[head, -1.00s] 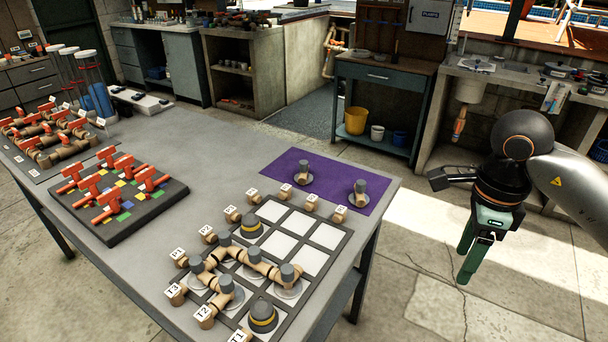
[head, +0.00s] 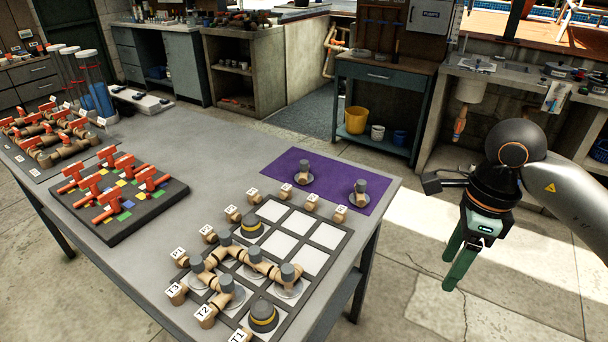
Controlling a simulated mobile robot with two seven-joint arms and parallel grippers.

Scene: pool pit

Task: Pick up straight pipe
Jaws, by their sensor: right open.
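Two small tan pipe pieces with grey caps stand on round bases on the purple mat (head: 327,178): a left pipe piece (head: 304,172) and a right pipe piece (head: 359,192). I cannot tell for sure which is the straight pipe. My right gripper (head: 450,270) has green fingers and hangs pointing down, off the right side of the table and well apart from the mat. It is open, with nothing between its fingers. My left gripper is not in view.
The grey table (head: 205,130) carries a white-celled grid board (head: 318,258) with joined pipe pieces and labelled stubs around it. A black block (head: 150,212) holds several red-handled valves. Free tabletop lies between block and mat. A workbench (head: 385,75) stands behind.

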